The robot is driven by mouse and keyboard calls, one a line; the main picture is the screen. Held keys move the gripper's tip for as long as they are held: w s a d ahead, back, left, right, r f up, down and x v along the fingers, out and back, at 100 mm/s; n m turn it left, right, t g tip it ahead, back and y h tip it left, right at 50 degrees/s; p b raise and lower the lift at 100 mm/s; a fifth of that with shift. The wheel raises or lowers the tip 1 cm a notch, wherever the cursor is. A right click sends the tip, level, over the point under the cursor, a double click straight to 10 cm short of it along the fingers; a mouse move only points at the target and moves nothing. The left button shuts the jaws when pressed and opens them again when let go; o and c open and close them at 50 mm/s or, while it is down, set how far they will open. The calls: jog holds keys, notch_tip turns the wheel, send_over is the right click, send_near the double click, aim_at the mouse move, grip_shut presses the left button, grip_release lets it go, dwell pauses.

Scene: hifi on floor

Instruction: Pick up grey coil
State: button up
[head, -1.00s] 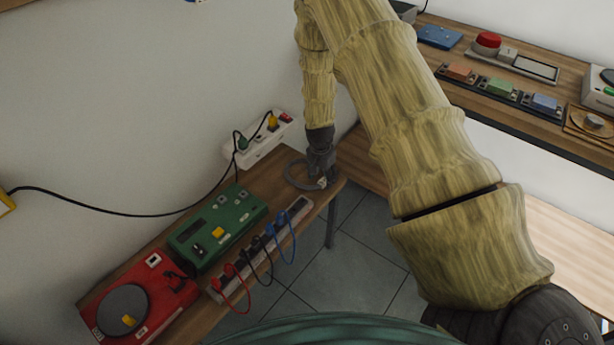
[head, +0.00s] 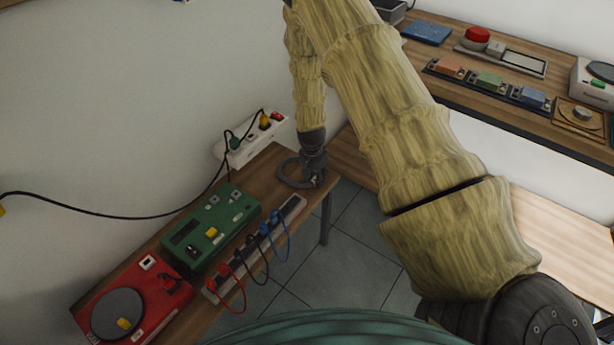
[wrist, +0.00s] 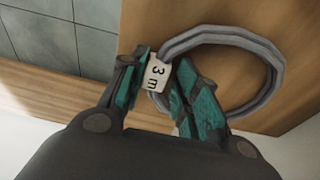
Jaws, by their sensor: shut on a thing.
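The grey coil (head: 288,177) is a ring of grey cable at the far end of the wooden bench by the wall. In the wrist view the coil (wrist: 277,72) lies over the wooden surface, with a white "3 m" tag (wrist: 156,74) on its near side. My gripper (head: 314,178) is at the coil's right side. In the wrist view my gripper (wrist: 160,95) has its teal-padded fingers shut on the coil around the tag. I cannot tell whether the coil is clear of the bench.
On the bench (head: 262,183) are a green box (head: 209,229), a red box with a dark disc (head: 135,300) and a strip with red, black and blue leads (head: 255,245). A white power strip (head: 250,138) is by the wall. A shelf with devices (head: 480,95) is at the right.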

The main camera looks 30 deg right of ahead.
notch_tip(320, 180, up, 18)
dwell(0.6)
jog(key=shift+a, duration=0.1)
dwell(0.4)
